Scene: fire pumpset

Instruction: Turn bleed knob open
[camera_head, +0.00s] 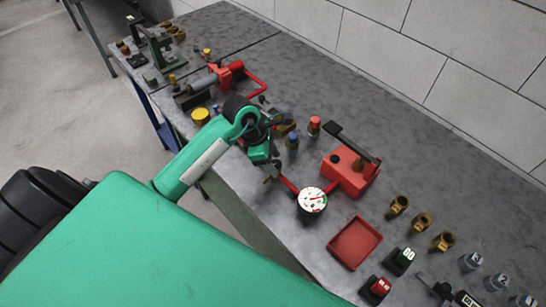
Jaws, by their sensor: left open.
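The red pump block (348,175) stands on the grey bench with a long black lever (350,143) across its top. A red pipe (289,185) and a round white-faced gauge (312,200) are at its left front. I cannot pick out the bleed knob for certain; it is small or hidden by my gripper. My left gripper (272,170) is open, just left of the pump block and above the near edge of the bench, close to the end of the red pipe. I cannot tell whether it touches the pipe. My right gripper is not in view.
Blue-capped (292,141) and red-capped (314,127) pieces stand just behind my gripper. A red tray (355,243), brass fittings (421,222) and numbered grey pieces (497,281) lie to the right. The back of the bench (340,90) is clear.

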